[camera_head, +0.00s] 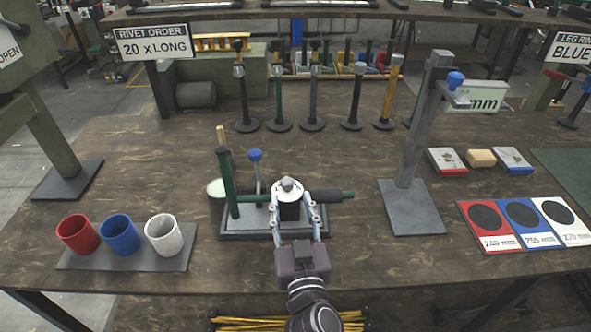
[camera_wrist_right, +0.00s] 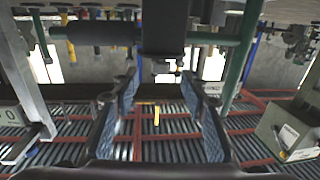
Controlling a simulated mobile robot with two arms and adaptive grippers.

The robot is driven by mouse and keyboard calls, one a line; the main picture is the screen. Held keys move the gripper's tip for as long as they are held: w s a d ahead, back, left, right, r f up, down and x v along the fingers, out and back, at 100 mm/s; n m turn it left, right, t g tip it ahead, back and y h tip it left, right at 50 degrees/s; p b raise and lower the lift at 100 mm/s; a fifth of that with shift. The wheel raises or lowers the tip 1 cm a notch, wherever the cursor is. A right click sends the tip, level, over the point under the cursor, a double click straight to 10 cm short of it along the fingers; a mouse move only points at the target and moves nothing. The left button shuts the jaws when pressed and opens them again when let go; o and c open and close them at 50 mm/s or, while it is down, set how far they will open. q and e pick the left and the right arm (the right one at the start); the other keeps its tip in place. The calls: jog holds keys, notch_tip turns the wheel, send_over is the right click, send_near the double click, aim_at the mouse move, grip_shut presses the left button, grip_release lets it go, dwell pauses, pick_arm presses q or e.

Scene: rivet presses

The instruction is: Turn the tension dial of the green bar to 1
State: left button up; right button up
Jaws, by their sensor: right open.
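The green bar (camera_head: 332,197) lies level across a small press on a grey base plate (camera_head: 245,228). A black block (camera_head: 289,211) with a pale round knob (camera_head: 288,184) on top sits on the bar; I cannot read any dial numbers. The bar (camera_wrist_right: 96,33) and block (camera_wrist_right: 163,25) also show at the top of the wrist view. My right gripper (camera_head: 294,203) is open, one finger on each side of the block. In the wrist view its blue-padded fingers (camera_wrist_right: 160,77) stand apart with nothing held; contact is not clear. My left gripper is out of view.
Red (camera_head: 78,234), blue (camera_head: 119,234) and white (camera_head: 164,236) cups stand at the left. A green post (camera_head: 227,183) and blue-knobbed lever (camera_head: 255,156) rise beside the block. A grey stand (camera_head: 411,207) is at the right. Several upright rods stand behind.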

aim_at(288, 187)
jog(key=shift+w+r, duration=0.15)
jog(key=shift+w, duration=0.2)
jog(key=w, duration=0.1)
jog(key=w+p, duration=0.1)
jog(key=w, duration=0.1)
jog(key=shift+a+r, duration=0.3)
jog(key=shift+w+a+f+p, duration=0.1)
jog(key=shift+w+f+p, duration=0.1)
jog(key=shift+w, duration=0.4)
jog(key=shift+w+f+p, duration=0.1)
jog(key=shift+w+p, duration=0.05)
jog(key=shift+w, duration=0.8)
grip_shut()
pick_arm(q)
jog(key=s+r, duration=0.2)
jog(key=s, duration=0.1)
pick_arm(e)
jog(key=shift+r, duration=0.1)
